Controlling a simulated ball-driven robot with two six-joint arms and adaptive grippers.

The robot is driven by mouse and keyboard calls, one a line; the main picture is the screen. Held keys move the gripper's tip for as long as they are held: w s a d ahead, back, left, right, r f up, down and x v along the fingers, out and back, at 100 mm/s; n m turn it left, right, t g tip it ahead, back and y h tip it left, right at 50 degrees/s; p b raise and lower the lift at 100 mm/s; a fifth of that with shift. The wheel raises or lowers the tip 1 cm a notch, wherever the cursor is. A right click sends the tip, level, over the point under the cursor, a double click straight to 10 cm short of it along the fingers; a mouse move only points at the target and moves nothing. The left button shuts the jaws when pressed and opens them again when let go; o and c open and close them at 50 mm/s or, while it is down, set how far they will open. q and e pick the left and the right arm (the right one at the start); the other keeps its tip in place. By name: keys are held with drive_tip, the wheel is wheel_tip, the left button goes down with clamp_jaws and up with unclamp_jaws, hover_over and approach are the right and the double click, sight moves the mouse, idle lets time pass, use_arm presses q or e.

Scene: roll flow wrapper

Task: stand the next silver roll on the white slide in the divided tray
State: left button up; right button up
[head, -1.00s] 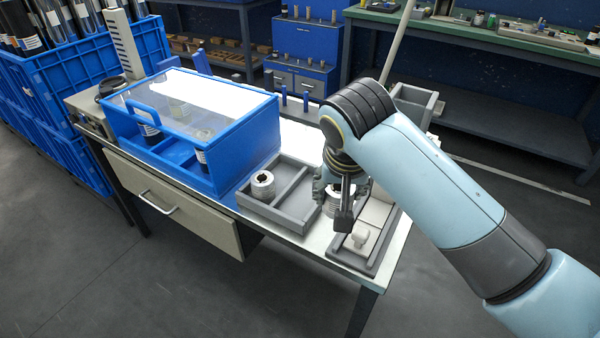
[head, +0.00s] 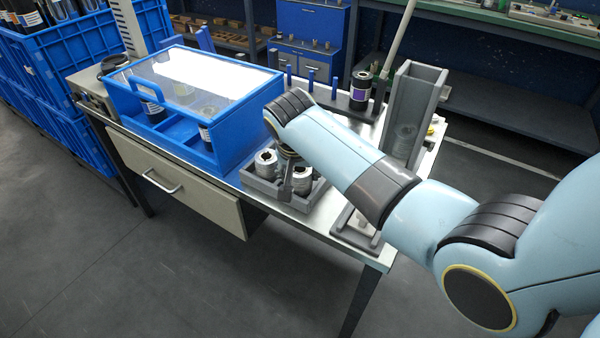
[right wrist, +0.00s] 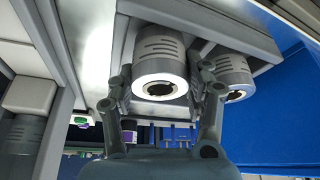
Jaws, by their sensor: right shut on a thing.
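The divided grey tray (head: 258,187) is on the bench in front of the blue clear-topped box. One silver roll (head: 265,160) stands upright in its left part. My right gripper (head: 291,188) is shut on a second silver roll (head: 304,180), upright in the tray's right part; one finger is between the two rolls. In the right wrist view, the held roll (right wrist: 158,62) is between both fingers (right wrist: 162,84), the other roll (right wrist: 237,68) partly behind one finger. Whether the held roll touches the tray floor is unclear. My arm hides part of the white slide (head: 350,222). My left gripper is out of view.
The blue box (head: 190,150) stands close behind and left of the tray. A tall grey channel (head: 418,85) rises at the right, behind my arm. A dark roll with a purple label (head: 360,92) stands among blue pegs at the back. The bench's front edge is close.

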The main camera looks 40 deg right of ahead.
drive_tip(key=shift+f, duration=0.2)
drive_tip(key=o, duration=1.3)
drive_tip(key=shift+f, duration=0.1)
drive_tip(key=shift+c, duration=0.2)
drive_tip(key=p+v, duration=0.2)
drive_tip(key=v, duration=1)
